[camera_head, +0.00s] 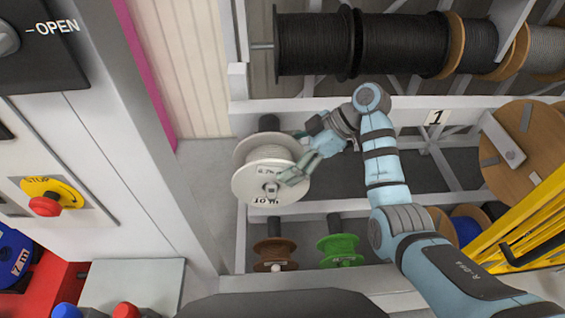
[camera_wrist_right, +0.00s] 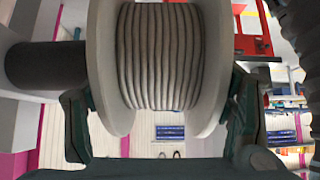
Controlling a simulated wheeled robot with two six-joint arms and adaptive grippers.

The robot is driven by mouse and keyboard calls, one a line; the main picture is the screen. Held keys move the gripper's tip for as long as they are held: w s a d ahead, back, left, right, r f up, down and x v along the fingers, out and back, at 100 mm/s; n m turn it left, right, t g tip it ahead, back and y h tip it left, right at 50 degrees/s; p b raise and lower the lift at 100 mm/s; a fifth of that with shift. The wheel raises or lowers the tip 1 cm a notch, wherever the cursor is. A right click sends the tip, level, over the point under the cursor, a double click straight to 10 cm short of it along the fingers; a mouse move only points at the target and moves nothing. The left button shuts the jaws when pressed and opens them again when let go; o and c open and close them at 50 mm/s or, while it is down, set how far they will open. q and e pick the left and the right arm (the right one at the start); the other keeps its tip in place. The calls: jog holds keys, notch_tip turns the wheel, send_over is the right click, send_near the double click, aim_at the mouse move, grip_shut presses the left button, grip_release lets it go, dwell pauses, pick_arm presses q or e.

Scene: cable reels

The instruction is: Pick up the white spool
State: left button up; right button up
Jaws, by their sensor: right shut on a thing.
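The white spool (camera_head: 262,183), wound with pale cable, is left of centre in the head view, in front of the rack. It fills the upper middle of the right wrist view (camera_wrist_right: 160,55). My right gripper (camera_head: 292,178) reaches it from the right. In the wrist view its two fingers (camera_wrist_right: 160,115) stand on either side of the spool's flanges, shut on the spool. A dark peg (camera_head: 269,123) shows just behind the spool's top edge; whether it still bears the spool I cannot tell. My left gripper is not in view.
A rack with large black reels (camera_head: 365,45) stands above. A brown spool (camera_head: 274,252) and a green spool (camera_head: 340,247) sit below the white one. A grey cabinet with a red stop button (camera_head: 45,206) is at left. Yellow bars (camera_head: 515,240) are at right.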

jog(key=shift+w+r, duration=0.1)
jog(key=shift+r, duration=0.5)
jog(key=s, duration=0.3)
jog(key=shift+s, duration=0.1)
jog(key=s+p, duration=0.8)
jog(key=s, duration=0.7)
jog(key=shift+p, duration=0.3)
jog(key=shift+w+f, duration=0.1)
